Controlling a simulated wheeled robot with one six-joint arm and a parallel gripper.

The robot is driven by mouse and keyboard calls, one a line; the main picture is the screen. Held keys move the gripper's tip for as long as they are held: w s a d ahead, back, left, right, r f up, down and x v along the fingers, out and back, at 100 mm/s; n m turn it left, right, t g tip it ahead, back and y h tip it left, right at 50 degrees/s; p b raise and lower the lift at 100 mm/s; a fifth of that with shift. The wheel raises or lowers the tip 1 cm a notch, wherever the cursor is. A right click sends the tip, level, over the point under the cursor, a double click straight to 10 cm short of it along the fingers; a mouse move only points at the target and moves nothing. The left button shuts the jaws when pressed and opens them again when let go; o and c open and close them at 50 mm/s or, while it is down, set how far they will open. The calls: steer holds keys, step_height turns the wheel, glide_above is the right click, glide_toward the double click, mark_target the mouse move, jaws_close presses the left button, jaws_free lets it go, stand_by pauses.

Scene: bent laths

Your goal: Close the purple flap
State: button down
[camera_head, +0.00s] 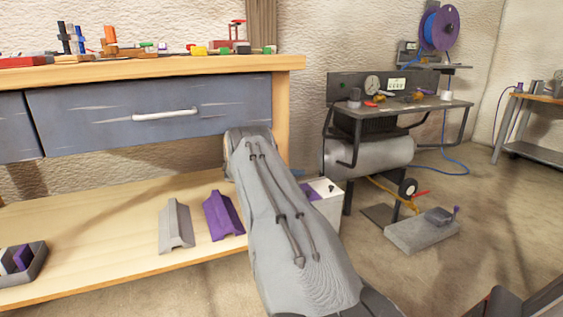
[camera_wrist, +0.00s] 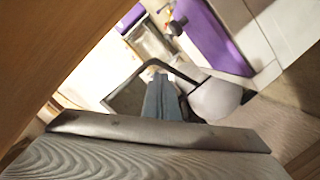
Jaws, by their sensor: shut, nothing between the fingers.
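A purple panel (camera_wrist: 212,38), which looks like the flap, crosses the upper right of the wrist view. A dark knob (camera_wrist: 177,26) shows at its left edge. How far the flap stands open cannot be told. In the head view a small purple patch (camera_head: 310,192) shows beside my arm, next to a white box (camera_head: 325,208); my arm hides the rest. My gripper (camera_wrist: 157,72) is shut and empty in the wrist view, below and left of the purple panel, with no clear contact. In the head view it is hidden behind my arm.
A workbench with a blue-grey drawer (camera_head: 150,115) stands left. On its lower shelf (camera_head: 110,235) lie a grey bent lath (camera_head: 175,228) and a purple one (camera_head: 223,215). A compressor (camera_head: 370,155) stands right of the white box. The floor at right is partly clear around a grey block (camera_head: 422,235).

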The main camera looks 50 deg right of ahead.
steer(key=p+v, duration=0.2)
steer(key=v, duration=0.5)
steer(key=shift+w+a, duration=0.15)
steer(key=shift+a, duration=0.2)
